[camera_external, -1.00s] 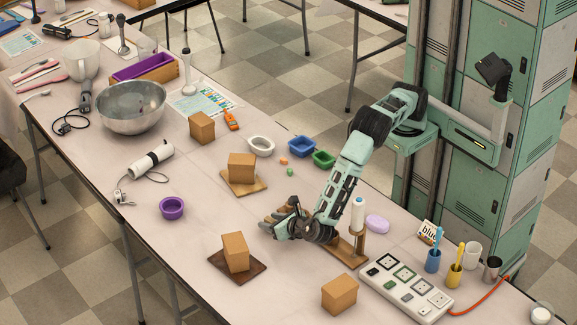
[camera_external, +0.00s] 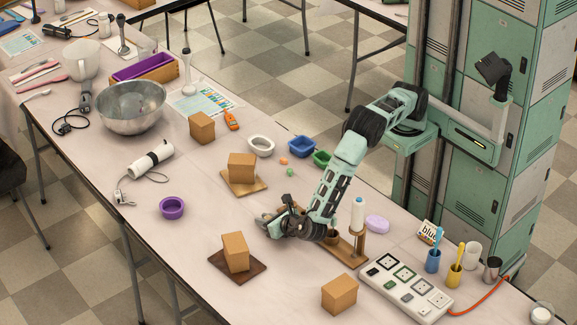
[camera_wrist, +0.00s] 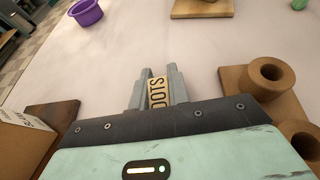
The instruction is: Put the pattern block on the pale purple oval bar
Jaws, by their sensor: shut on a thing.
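My gripper (camera_external: 272,220) is low over the middle of the table. The held block is too small to make out in the external view. The pale purple oval bar (camera_external: 377,223) lies on the table to the right of my gripper, beyond my forearm and beside the wooden stand. Nothing rests on it. It does not show in the wrist view.
The wooden stand (camera_external: 349,252) with a white bottle (camera_external: 357,214) stands between my gripper and the bar. Brown boxes (camera_external: 235,251) stand left and in front. A purple bowl (camera_external: 172,208) is farther left.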

